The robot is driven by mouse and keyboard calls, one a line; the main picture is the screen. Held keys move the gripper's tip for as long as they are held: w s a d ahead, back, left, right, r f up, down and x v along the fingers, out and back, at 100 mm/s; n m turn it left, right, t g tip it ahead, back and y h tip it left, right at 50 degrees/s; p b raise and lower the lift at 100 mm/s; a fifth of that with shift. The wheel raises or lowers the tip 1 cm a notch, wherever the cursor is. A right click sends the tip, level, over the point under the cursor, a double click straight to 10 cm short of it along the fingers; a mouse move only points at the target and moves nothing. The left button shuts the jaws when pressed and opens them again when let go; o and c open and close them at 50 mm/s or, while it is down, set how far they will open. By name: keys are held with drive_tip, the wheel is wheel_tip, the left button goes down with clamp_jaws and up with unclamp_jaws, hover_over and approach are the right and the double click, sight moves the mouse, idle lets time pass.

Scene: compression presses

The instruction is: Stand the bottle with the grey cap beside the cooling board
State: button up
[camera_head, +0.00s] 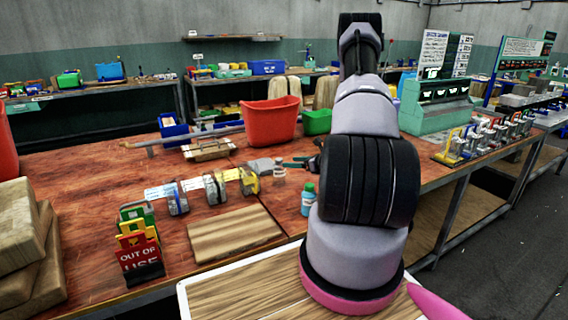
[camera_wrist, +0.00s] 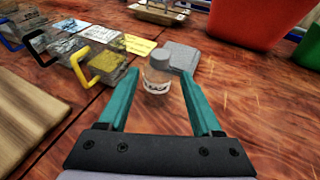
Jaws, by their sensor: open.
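The bottle with the grey cap (camera_wrist: 157,76) stands upright on the bench, clear-bodied with a pale label. In the head view it is small (camera_head: 279,170), just left of my gripper. My gripper (camera_wrist: 159,80) is open, its teal fingers on either side of the bottle in the wrist view, with gaps at both sides. In the head view my gripper (camera_head: 298,163) is partly hidden by my arm. The wooden board (camera_head: 235,233), likely the cooling board, lies flat at the front of the bench. Its edge shows at left in the wrist view (camera_wrist: 28,115).
A row of clamp-like devices (camera_head: 215,187) lies behind the board, and a grey slab (camera_wrist: 181,57) is behind the grey-capped bottle. An out-of-use sign (camera_head: 140,257) stands left of the board.

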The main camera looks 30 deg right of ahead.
drive_tip(key=s+a+r+n+g+y, duration=0.2)
drive_tip(key=s+a+r+n+g, duration=0.15)
drive_tip(key=a+r, duration=0.35)
drive_tip(key=s+a+r+n+g+y, duration=0.1)
drive_tip(key=s+a+r+n+g, duration=0.1)
drive_tip(key=a+r+n, duration=0.5)
drive_tip(key=s+a+r+n+g+y, duration=0.2)
drive_tip(key=s+a+r+n, duration=0.15)
drive_tip(key=r, duration=0.65)
drive_tip(key=s+a+r+n+h, duration=0.2)
drive_tip(key=s+r+n+h, duration=0.2)
drive_tip(key=s+r+n, duration=0.2)
drive_tip(key=s+a+r+n+t+h, duration=0.1)
drive_tip(key=s+r+n+h, duration=0.4)
drive_tip(key=s, duration=1)
drive_tip(key=shift+a+r+n, duration=0.85)
drive_tip(key=shift+r+n, duration=0.15)
drive_tip(key=shift+r, duration=1.35)
